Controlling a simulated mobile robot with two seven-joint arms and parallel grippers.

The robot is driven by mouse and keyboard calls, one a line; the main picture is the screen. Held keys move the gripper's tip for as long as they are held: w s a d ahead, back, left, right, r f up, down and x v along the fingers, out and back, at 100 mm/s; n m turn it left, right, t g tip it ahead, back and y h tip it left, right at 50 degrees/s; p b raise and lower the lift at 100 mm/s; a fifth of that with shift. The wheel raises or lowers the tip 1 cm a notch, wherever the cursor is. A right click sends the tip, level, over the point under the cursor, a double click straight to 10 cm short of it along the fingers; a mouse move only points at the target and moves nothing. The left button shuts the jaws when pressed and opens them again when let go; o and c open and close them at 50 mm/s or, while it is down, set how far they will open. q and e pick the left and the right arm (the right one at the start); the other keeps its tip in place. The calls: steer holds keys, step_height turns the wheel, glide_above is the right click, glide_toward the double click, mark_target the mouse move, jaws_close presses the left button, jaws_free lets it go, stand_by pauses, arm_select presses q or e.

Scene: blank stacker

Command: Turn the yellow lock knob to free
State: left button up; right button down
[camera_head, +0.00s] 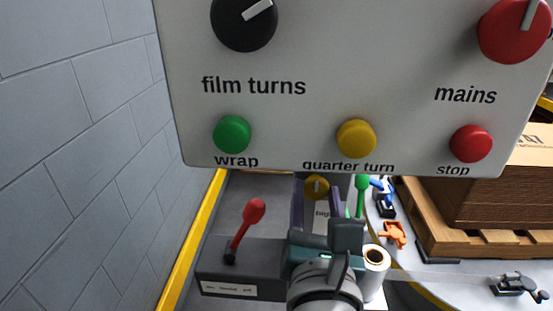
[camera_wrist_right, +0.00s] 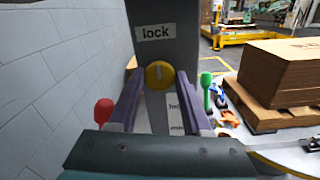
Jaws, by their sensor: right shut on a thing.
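The round yellow lock knob (camera_wrist_right: 160,75) is on a dark grey post, below a "lock" label (camera_wrist_right: 155,32) in the right wrist view. A pale mark on the knob points about straight up. A lower white label (camera_wrist_right: 175,112) is partly hidden by a finger. My right gripper (camera_wrist_right: 160,79) has its two purple fingers on either side of the knob, shut on it. In the head view the knob (camera_head: 317,186) shows below the control panel, between the fingers of the gripper (camera_head: 317,190). My left gripper is out of view.
The large panel (camera_head: 330,60) with knobs and buttons hangs close above. A red-knobbed lever (camera_head: 254,211) stands left of my right gripper, a green-topped one (camera_head: 362,182) to the right. A grey block wall (camera_head: 80,120) bounds the left; boxes on a pallet (camera_head: 470,245) stand right.

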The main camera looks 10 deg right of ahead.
steer(key=shift+m, duration=0.3)
steer(key=m+b, duration=0.2)
steer(key=m, duration=0.1)
steer(key=shift+f+b, duration=0.15)
steer(key=shift+b, duration=0.25)
steer(key=m+b, duration=0.4)
steer(key=m, duration=0.1)
steer(key=shift+f+m, duration=0.1)
steer(key=shift+m, duration=0.3)
steer(key=m+b, duration=0.5)
steer(key=m, duration=0.1)
steer(key=shift+m+b, duration=1.15)
steer(key=shift+m, duration=0.15)
steer(key=shift+r, duration=0.2)
steer(key=shift+c, duration=1.7)
jaws_free()
